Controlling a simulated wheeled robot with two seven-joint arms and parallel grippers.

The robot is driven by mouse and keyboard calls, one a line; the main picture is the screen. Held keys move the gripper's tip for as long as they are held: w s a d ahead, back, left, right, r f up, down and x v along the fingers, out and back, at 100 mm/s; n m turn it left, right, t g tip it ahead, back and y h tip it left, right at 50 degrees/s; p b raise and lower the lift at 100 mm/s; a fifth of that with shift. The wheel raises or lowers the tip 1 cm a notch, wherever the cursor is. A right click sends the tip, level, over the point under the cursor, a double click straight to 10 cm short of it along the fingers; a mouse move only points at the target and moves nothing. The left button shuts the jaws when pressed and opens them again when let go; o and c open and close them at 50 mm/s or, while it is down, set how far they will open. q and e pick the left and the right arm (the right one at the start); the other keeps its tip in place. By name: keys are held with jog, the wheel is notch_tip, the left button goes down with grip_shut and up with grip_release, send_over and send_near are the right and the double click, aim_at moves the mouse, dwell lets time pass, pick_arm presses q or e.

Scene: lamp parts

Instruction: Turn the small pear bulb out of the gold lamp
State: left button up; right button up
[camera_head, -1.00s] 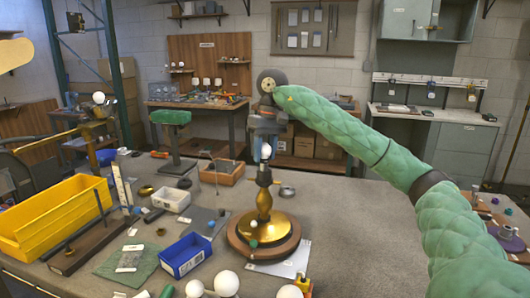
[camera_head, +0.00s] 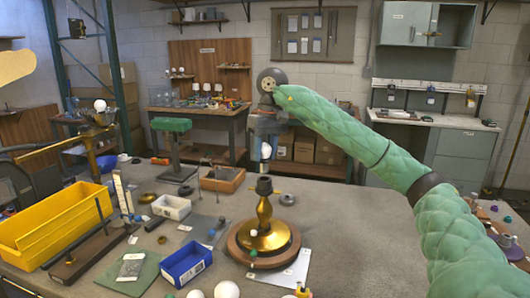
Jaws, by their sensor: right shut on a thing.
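The gold lamp (camera_head: 264,236) stands upright on a round wooden base (camera_head: 238,252) on the grey table, with a dark socket (camera_head: 264,186) at its top. My right gripper (camera_head: 266,153) points down over the lamp and is shut on the small white pear bulb (camera_head: 266,150). The bulb is upright above the socket, and a small gap shows between the gripper's lower end and the socket. My left gripper is not in view.
A blue bin (camera_head: 186,262), a yellow crate (camera_head: 50,228) and a white tray (camera_head: 171,207) stand left of the lamp. White globes (camera_head: 227,290) lie at the front edge. A white sheet (camera_head: 290,270) lies by the base. The table right of the lamp is mostly clear.

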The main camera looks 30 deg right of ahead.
aim_at(264, 144)
jog(key=shift+r+p, duration=1.6)
jog(key=shift+r, duration=0.45)
